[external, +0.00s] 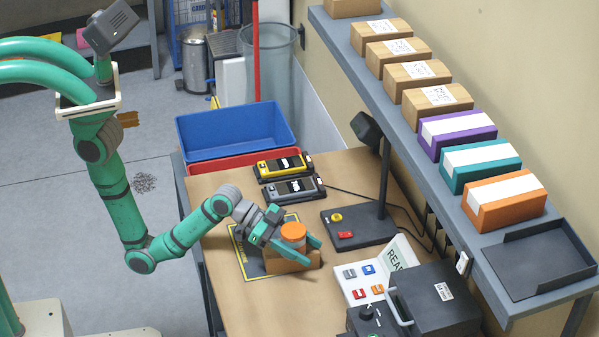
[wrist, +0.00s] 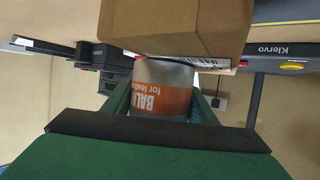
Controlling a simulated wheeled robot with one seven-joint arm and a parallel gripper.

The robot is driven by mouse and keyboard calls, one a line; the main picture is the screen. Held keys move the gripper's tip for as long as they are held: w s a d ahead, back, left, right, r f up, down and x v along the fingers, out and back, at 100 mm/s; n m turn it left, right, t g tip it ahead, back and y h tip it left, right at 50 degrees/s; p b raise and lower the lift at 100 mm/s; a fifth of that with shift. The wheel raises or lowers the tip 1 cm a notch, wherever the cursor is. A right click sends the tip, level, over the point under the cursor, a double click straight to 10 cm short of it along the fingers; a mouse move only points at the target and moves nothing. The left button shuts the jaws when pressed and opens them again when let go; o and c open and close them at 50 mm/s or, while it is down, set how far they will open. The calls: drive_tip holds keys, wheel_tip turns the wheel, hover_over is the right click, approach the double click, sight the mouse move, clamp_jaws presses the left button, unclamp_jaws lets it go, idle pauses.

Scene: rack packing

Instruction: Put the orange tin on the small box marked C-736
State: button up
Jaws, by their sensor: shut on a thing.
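In the wrist view, the tin (wrist: 160,88) shows orange and grey with white lettering. The small brown box (external: 286,264) is on the dark, yellow-edged mat on the table. The tin is upright over this box and appears to touch its top. In the wrist view, the box (wrist: 172,28) is right against the tin's end. A label edge shows on the box, but its marking is not readable.
Red and blue bins (external: 235,130) stand at the table's back. Yellow (external: 283,164) and grey devices, a lamp stand (external: 360,227), a button panel and a dark machine (external: 430,300) are nearby. A shelf (external: 450,190) holds several boxes along the right wall. The table's front left is clear.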

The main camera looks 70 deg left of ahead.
drive_tip(key=o, duration=1.4)
drive_tip(key=shift+f, duration=0.15)
drive_tip(key=shift+r, duration=0.2)
drive_tip(key=v, duration=0.7)
drive_tip(key=shift+s+a+r, duration=0.1)
drive_tip(key=shift+s+a, duration=0.05)
drive_tip(key=shift+s, duration=0.1)
